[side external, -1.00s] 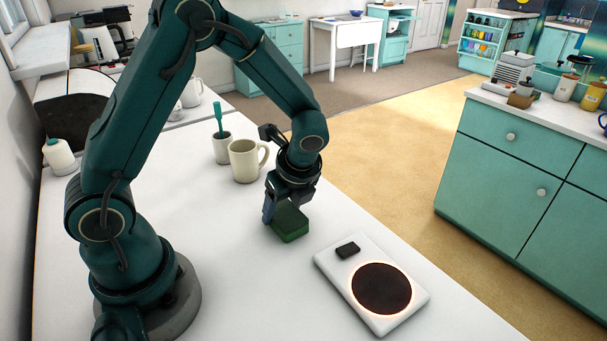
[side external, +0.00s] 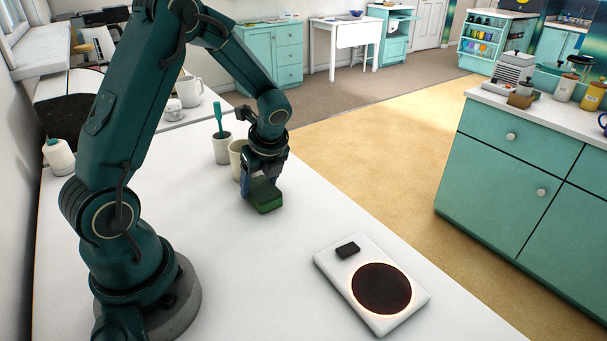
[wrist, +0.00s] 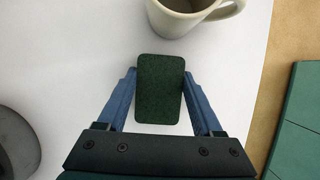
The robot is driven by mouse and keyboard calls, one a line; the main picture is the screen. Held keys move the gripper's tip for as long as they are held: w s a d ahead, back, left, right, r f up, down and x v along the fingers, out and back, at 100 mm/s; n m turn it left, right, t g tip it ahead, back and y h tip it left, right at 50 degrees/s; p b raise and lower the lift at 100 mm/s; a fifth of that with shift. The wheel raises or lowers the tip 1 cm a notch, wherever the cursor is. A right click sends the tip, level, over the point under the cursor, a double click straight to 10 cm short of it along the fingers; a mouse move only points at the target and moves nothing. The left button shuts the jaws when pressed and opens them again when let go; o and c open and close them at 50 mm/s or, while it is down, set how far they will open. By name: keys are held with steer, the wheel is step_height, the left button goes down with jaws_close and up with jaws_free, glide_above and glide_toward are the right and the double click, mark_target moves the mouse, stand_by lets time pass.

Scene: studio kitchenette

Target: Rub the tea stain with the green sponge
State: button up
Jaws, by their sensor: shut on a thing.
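My gripper (side external: 262,186) is shut on the green sponge (side external: 266,199), a dark green block. In the wrist view the sponge (wrist: 160,92) sits between the two blue-grey fingers. It is at or just above the white worktop (side external: 200,265); I cannot tell if it touches. A cream mug (side external: 236,156) stands close behind my gripper and is partly hidden by it. In the wrist view the mug (wrist: 172,22) is just beyond the sponge's far end, with something brownish inside. I see no tea stain in either current view; it may be hidden under the sponge or gripper.
A cup with a teal-handled utensil (side external: 221,147) stands left of the mug. A white hotplate with a dark round plate (side external: 383,290) lies to the front right. A white bottle (side external: 59,158) stands by the left wall. Worktop between sponge and hotplate is clear.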

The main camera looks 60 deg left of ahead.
steer(key=shift+a+f, duration=0.15)
steer(key=shift+a, duration=0.7)
steer(key=shift+r, duration=4.1)
steer(key=shift+s, duration=0.1)
